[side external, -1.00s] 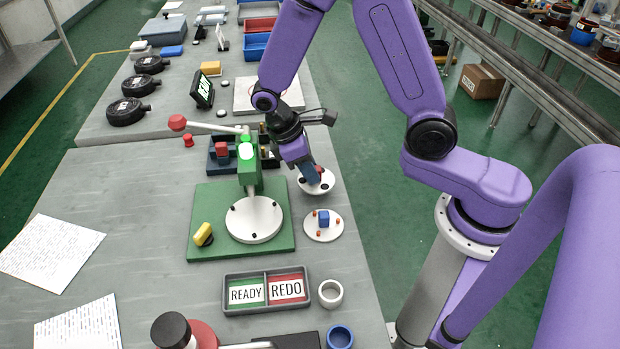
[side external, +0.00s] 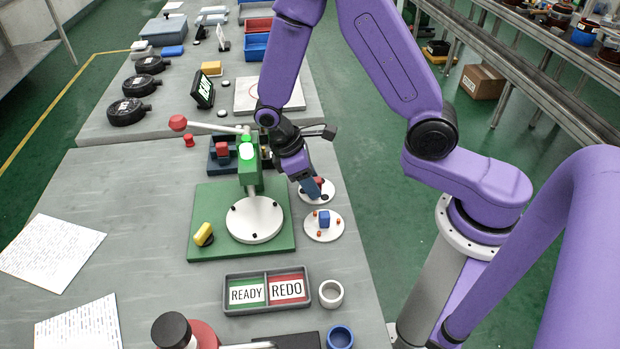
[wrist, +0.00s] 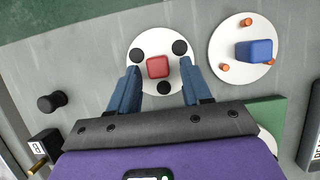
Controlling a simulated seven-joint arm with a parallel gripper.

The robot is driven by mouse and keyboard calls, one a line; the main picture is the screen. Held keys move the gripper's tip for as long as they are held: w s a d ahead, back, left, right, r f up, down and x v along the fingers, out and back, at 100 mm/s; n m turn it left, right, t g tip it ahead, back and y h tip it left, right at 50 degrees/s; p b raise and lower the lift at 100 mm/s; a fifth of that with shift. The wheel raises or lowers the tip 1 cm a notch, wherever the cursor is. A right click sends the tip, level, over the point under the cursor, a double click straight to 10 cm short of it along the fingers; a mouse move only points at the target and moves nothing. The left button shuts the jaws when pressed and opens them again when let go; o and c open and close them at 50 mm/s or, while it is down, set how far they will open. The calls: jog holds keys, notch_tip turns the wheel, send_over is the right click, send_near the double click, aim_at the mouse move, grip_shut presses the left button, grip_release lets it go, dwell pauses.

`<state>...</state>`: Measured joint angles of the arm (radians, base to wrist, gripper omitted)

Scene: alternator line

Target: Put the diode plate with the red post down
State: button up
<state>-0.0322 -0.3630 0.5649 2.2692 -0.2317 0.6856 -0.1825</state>
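The diode plate with the red post (side external: 317,197) is a round white disc near the right edge of the grey table. In the wrist view this plate (wrist: 150,38) lies flat, with several black spots around its red post (wrist: 158,67). My gripper (wrist: 160,70) is open, its two blue fingers on either side of the red post with gaps to it. In the side view my gripper (side external: 312,188) is low over the plate and hides part of it. A second white plate with a blue post (side external: 324,218) and orange pins lies just nearer the camera.
A green press (side external: 250,175) on a green base (side external: 205,220) stands left of the plates. A READY/REDO tray (side external: 267,303), a white ring (side external: 331,294) and a blue ring (side external: 340,338) are nearer the camera. A small black knob (wrist: 52,102) stands left in the wrist view.

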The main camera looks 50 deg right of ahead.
jog(key=shift+r, duration=0.1)
jog(key=v, duration=1.2)
jog(key=s+d+r+n+t+y, duration=0.1)
jog(key=s+d+r, duration=0.1)
jog(key=s, duration=0.8)
jog(key=s+d+r+n+t+y, duration=0.1)
jog(key=s+d+n+t+y, duration=0.1)
jog(key=s, duration=0.9)
jog(key=shift+r+n+y, duration=0.3)
jog(key=shift+r, duration=0.1)
jog(key=shift+s, duration=0.1)
dwell(1.1)
